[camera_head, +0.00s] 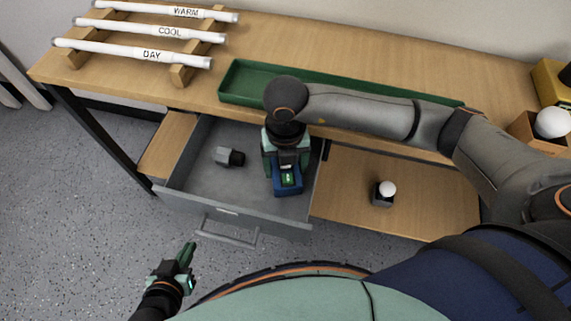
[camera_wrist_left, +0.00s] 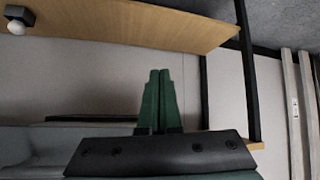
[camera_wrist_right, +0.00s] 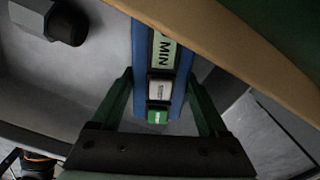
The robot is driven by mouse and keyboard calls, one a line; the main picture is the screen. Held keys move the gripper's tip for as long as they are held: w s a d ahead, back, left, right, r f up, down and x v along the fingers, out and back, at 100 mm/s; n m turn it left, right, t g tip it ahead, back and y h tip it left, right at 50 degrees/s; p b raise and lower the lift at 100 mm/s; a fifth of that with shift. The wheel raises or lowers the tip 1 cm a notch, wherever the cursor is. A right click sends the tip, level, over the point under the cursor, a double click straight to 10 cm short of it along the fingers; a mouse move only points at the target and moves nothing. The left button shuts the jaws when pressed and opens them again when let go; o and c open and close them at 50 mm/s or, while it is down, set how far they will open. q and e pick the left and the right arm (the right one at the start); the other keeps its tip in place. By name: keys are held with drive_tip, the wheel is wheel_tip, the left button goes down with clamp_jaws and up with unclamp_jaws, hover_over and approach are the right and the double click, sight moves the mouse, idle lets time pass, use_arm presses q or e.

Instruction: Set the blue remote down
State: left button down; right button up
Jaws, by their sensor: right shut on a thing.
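The blue remote (camera_head: 288,185) is held in my right gripper (camera_head: 286,160), over the inside of the open grey drawer (camera_head: 215,201). In the right wrist view the remote (camera_wrist_right: 141,45) lies between the two green fingers, with a "MIN" label, a white button and a green button facing the camera. I cannot tell whether it touches the drawer floor. My right gripper (camera_wrist_right: 162,105) is shut on it. My left gripper (camera_head: 188,252) is low at the left, in front of the drawer and away from it; its fingers (camera_wrist_left: 158,75) are together and empty.
A dark grey part (camera_head: 228,156) lies in the drawer left of the remote. A green tray (camera_head: 240,96) and a wooden rack (camera_head: 186,74) of labelled white tubes stand on the bench. A white bulb in a dark holder (camera_head: 382,198) sits on the lower shelf (camera_head: 430,208).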

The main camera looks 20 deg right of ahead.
drive_tip(key=o, duration=1.1)
drive_tip(key=shift+f, duration=0.2)
drive_tip(key=shift+c, duration=0.2)
drive_tip(key=o, duration=0.4)
drive_tip(key=shift+c, duration=0.2)
drive_tip(key=shift+r, duration=0.1)
drive_tip(key=shift+r, duration=0.55)
wheel_tip(320, 180, up, 11)
drive_tip(key=shift+f+p, duration=0.2)
drive_tip(key=shift+p, duration=0.85)
drive_tip(key=shift+r, duration=0.3)
